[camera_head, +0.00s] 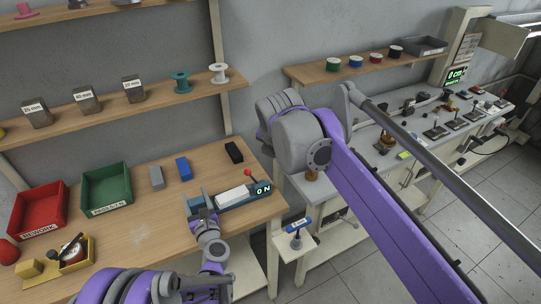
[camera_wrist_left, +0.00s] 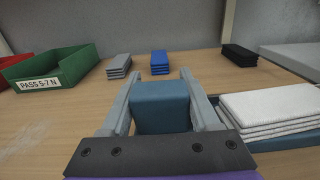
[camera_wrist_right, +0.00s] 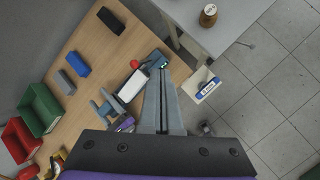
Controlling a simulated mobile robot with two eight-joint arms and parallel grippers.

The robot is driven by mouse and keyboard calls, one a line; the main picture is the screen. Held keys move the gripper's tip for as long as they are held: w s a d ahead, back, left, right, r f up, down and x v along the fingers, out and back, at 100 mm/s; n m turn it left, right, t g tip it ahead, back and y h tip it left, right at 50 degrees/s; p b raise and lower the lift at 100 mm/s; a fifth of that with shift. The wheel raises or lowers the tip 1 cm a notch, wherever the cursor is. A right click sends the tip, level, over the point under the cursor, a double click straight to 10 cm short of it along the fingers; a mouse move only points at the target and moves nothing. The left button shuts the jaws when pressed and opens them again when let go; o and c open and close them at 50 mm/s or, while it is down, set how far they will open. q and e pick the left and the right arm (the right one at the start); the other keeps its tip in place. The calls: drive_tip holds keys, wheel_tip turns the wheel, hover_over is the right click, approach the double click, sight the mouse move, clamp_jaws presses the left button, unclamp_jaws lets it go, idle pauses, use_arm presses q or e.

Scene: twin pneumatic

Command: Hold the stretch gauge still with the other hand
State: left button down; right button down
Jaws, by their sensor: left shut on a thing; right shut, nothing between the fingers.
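The stretch gauge (camera_head: 225,206) lies on the wooden bench, with a white stack (camera_head: 232,193) on it, a display reading 0 N (camera_head: 263,189) and a red-knobbed lever (camera_head: 247,173). My left gripper (camera_head: 200,205) is at the gauge's left end. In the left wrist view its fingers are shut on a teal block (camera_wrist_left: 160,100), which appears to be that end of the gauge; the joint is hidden. My right gripper (camera_wrist_right: 162,75) is shut and empty, high above the bench's right edge. It overlaps the gauge's display end (camera_wrist_right: 155,57) in the right wrist view.
Grey (camera_head: 157,178), blue (camera_head: 183,167) and black (camera_head: 234,152) stacks lie behind the gauge. Green (camera_head: 106,190) and red (camera_head: 38,209) bins stand left. A small side shelf (camera_head: 298,244) holds a blue-handled tool. My right arm crosses the head view's right half.

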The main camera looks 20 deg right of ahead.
sight(252, 177)
drive_tip(key=shift+r, duration=0.15)
drive_tip(key=a+f+n+g+h, duration=0.1)
drive_tip(key=a+f+n+h, duration=0.1)
drive_tip(key=a+f, duration=0.2)
drive_tip(key=a+f+n+g+h, duration=0.1)
drive_tip(key=a+f+n+h, duration=0.1)
drive_tip(key=a, duration=0.9)
wheel_tip(252, 177, down, 2)
drive_tip(key=shift+w+a+f+g+h, duration=0.15)
drive_tip(key=shift+w+g+h, duration=0.2)
drive_tip(key=shift+h, duration=0.45)
drive_tip(key=x, duration=0.3)
drive_tip(key=w+r+x, duration=0.1)
drive_tip(key=x, duration=0.3)
drive_tip(key=w+x, duration=0.1)
drive_tip(key=x, duration=0.2)
drive_tip(key=shift+d, duration=0.55)
drive_tip(key=shift+w+d+r, duration=0.2)
drive_tip(key=shift+w+d, duration=0.05)
drive_tip(key=shift+w, duration=0.45)
